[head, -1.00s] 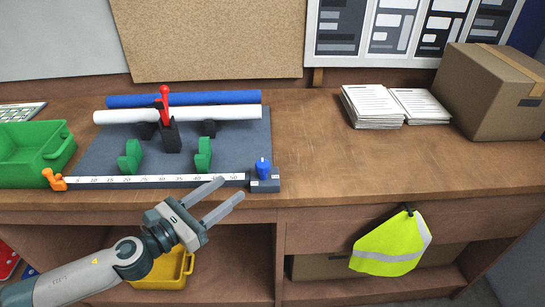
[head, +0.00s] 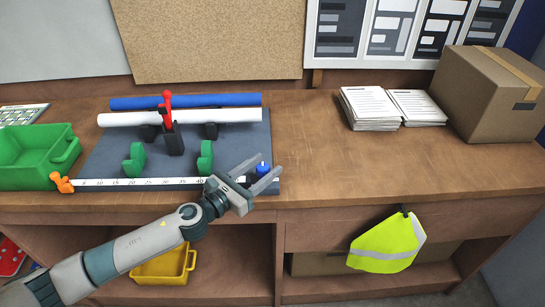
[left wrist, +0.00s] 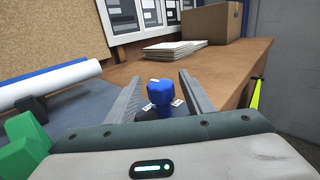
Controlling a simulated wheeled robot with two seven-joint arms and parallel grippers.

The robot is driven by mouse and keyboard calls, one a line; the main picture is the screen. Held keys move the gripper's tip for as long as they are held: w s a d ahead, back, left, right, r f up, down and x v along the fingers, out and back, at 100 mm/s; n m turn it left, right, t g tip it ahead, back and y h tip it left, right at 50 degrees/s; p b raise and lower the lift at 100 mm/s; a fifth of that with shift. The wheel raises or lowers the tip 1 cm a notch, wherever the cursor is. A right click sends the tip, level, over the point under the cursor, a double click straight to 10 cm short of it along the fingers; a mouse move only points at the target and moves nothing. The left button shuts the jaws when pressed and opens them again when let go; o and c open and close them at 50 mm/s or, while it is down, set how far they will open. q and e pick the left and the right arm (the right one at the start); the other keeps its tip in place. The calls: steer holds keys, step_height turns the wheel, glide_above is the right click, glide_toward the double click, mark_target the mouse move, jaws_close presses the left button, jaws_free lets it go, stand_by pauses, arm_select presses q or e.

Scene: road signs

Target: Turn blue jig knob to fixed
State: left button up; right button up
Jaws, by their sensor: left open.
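The blue knob (head: 263,168) stands at the right end of the jig's white ruler (head: 140,183), on the front right corner of the grey jig board (head: 105,160). My left gripper (head: 268,174) is open with its fingers at the knob, which partly hide it in the head view. In the left wrist view the blue knob (left wrist: 160,93) shows between the two open fingers, with small white labels around its base. The labels are too small to read. I cannot tell whether either finger touches the knob. My right gripper is not in view.
The jig carries a red lever (head: 167,108), green blocks (head: 134,160), a white roll (head: 235,115) and a blue roll (head: 220,100). An orange piece (head: 62,183) sits at the ruler's left end. A green bin (head: 30,160) stands left.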

mark_target(267, 165)
arm_select(q)
steer(key=shift+p+x, duration=0.3)
steer(key=shift+x, duration=1.65)
steer(key=c, duration=1)
